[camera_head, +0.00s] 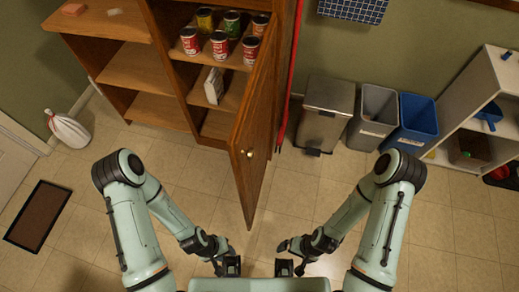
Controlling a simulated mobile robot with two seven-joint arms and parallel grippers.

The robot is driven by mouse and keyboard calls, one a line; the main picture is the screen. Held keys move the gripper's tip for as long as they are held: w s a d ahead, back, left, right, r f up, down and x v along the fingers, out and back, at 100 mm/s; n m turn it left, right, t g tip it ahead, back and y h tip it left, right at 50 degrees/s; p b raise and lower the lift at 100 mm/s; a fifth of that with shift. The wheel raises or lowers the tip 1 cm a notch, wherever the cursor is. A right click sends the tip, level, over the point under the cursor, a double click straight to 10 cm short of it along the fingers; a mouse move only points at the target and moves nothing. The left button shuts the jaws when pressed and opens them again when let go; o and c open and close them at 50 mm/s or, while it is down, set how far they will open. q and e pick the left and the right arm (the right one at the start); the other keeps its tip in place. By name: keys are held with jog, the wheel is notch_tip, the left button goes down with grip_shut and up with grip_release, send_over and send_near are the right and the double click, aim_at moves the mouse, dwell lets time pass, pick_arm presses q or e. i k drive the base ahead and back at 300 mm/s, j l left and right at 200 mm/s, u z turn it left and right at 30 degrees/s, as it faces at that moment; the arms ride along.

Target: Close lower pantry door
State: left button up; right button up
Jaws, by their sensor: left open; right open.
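The pantry door (256,125) is wooden with a small round knob (250,154). It stands wide open, swung out toward me from the right side of the wooden pantry cabinet (172,62). Cans (220,45) and a white box (214,86) show on the shelves behind it. My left gripper (229,270) is open and empty, low in the view, below and left of the door's near end. My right gripper (290,268) is open and empty, below and right of that end. Both are apart from the door.
A metal pedal bin (325,115), a grey bin (374,115) and a blue bin (414,122) stand right of the door. A white bag (69,130) and a dark mat (38,215) lie at the left. The tiled floor (196,178) left of the door is clear.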

aim_at(248, 144)
jog(key=k, duration=0.35)
jog(key=i+l+u, duration=0.15)
jog(key=l, duration=0.5)
jog(key=l+u, duration=0.1)
jog(key=l, duration=0.6)
